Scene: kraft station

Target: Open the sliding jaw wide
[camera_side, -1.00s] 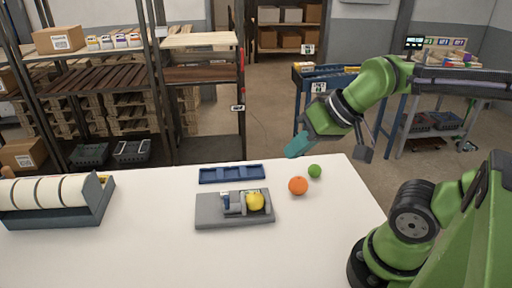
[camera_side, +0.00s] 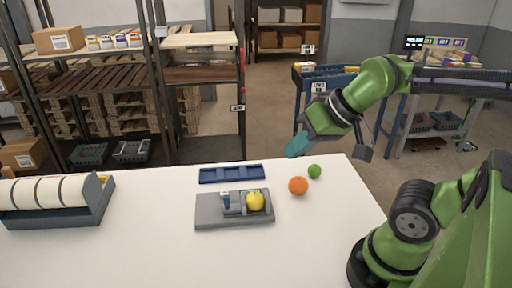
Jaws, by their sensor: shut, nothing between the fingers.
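A grey vise-like fixture (camera_side: 212,216) lies on the white table, with a small block-shaped sliding jaw (camera_side: 234,204) on top. A yellow fruit, apparently a lemon (camera_side: 255,201), sits at the right part of the fixture, beside the jaw. A small blue and white piece (camera_side: 225,200) stands at the jaw's left. My gripper (camera_side: 296,146) has teal fingers that are shut and empty. It hangs in the air above the table's far edge, up and right of the fixture and apart from it.
A blue tray (camera_side: 231,174) lies behind the fixture. An orange (camera_side: 298,186) and a green lime (camera_side: 314,171) sit to its right. A rack of white rolls (camera_side: 60,200) stands at the left. The front table (camera_side: 200,262) is clear.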

